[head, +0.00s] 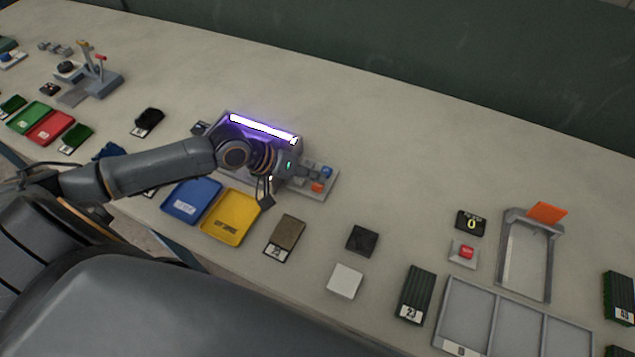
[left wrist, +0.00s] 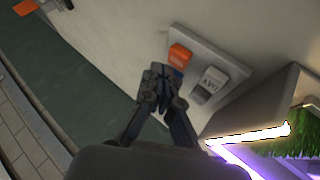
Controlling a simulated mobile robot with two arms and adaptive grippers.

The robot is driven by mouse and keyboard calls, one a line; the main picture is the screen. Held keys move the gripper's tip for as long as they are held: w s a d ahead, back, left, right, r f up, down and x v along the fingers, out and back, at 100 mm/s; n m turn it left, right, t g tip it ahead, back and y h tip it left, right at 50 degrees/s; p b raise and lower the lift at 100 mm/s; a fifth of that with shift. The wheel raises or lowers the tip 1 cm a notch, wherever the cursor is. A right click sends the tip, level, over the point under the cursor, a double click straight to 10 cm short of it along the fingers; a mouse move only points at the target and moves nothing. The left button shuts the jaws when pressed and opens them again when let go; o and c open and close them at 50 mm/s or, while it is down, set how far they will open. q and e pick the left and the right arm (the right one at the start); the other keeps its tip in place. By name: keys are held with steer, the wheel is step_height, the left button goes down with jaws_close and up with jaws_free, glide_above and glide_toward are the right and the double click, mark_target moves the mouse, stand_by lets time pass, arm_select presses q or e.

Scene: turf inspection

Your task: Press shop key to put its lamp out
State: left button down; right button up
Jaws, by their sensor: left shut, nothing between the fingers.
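A small grey key panel (head: 328,191) stands beside the purple-lit inspection box, partly hidden behind my left gripper. It carries an orange key (head: 317,187) and a round blue part (head: 326,172). In the left wrist view the panel shows the orange key (left wrist: 180,55) and a grey-white key (left wrist: 214,80) that seems to read DAY. I cannot read a shop label on any key. My left gripper (head: 266,203) is shut and empty. In the left wrist view its fingertips (left wrist: 160,71) appear close to the orange key; contact cannot be told. My right gripper is not in view.
The box's bright lamp strip (head: 262,128) shines just behind my left wrist. A blue tray (head: 191,201) and a yellow tray (head: 232,217) lie in front. A brown sample (head: 288,231) lies to their right. The bench behind the box is clear.

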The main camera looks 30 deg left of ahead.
mark_target(314, 186)
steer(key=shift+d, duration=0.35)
arm_select(q)
steer(key=shift+f, duration=0.4)
steer(key=shift+f, duration=0.35)
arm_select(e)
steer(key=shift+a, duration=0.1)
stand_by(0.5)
arm_select(q)
steer(key=shift+r+p, duration=0.8)
steer(key=shift+p, duration=0.15)
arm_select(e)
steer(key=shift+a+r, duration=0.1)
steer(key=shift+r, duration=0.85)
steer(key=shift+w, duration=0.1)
arm_select(q)
step_height(314, 186, up, 6)
steer(key=p, duration=0.6)
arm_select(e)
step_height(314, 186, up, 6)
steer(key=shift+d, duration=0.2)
